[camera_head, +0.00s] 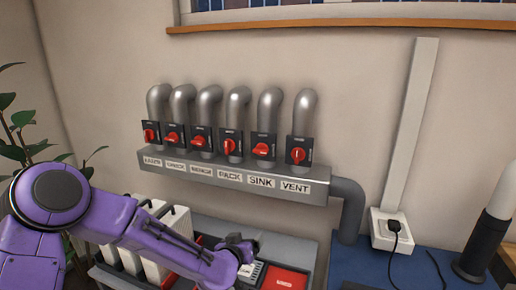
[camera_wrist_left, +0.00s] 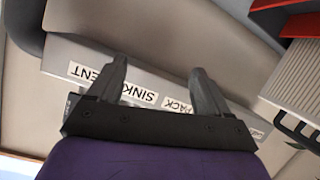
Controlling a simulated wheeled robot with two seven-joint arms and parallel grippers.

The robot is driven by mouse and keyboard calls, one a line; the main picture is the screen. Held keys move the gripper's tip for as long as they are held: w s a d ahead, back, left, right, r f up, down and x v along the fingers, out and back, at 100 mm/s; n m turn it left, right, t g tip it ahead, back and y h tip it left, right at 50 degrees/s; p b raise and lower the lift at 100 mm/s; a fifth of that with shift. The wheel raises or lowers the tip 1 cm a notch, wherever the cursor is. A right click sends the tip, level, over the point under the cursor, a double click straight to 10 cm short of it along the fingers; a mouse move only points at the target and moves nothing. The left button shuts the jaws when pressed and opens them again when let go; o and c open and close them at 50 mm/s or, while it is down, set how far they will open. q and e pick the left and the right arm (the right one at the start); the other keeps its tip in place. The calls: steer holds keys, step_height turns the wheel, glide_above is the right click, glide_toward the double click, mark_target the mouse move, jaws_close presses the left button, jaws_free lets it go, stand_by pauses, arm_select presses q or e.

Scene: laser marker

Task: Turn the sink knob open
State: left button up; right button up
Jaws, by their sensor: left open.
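The sink knob (camera_head: 262,149) is a red handle on a black plate, on the pipe above the SINK label (camera_head: 261,181). Its handle lies roughly horizontal. My left gripper (camera_head: 247,262) is low in front of the wall, below the manifold and well apart from the knob. In the left wrist view its two fingers (camera_wrist_left: 158,75) are spread with nothing between them. The SINK label also shows there (camera_wrist_left: 138,95), upside down and between the fingers; the knob itself is not clear in that view. My right gripper is not in view.
The PACK knob (camera_head: 230,146) and VENT knob (camera_head: 298,155) flank the sink knob, both turned vertical. The grey manifold (camera_head: 235,184) juts from the wall. White panels (camera_head: 130,258) and a red box (camera_head: 284,279) sit below. A plant stands at left.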

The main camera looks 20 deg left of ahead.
mark_target(260, 153)
arm_select(q)
steer(key=w+a+r+m+t, duration=0.1)
steer(key=w+r+m+t, duration=0.15)
steer(key=r, duration=0.75)
steer(key=w+a+r+m+t, duration=0.15)
steer(key=w+r, duration=0.25)
steer(key=r, duration=0.7)
steer(key=shift+h, duration=0.3)
steer(key=w+p, duration=0.1)
steer(key=w, duration=0.2)
steer(key=w+p, duration=0.1)
steer(key=w, duration=0.2)
steer(key=w+d+p, duration=0.1)
steer(key=w, duration=0.2)
steer(key=shift+w+f+p, duration=0.3)
steer(key=shift+p, duration=0.1)
steer(key=shift+w, duration=0.4)
steer(key=shift+f+n, duration=0.1)
steer(key=shift+n, duration=0.2)
steer(key=c, duration=1)
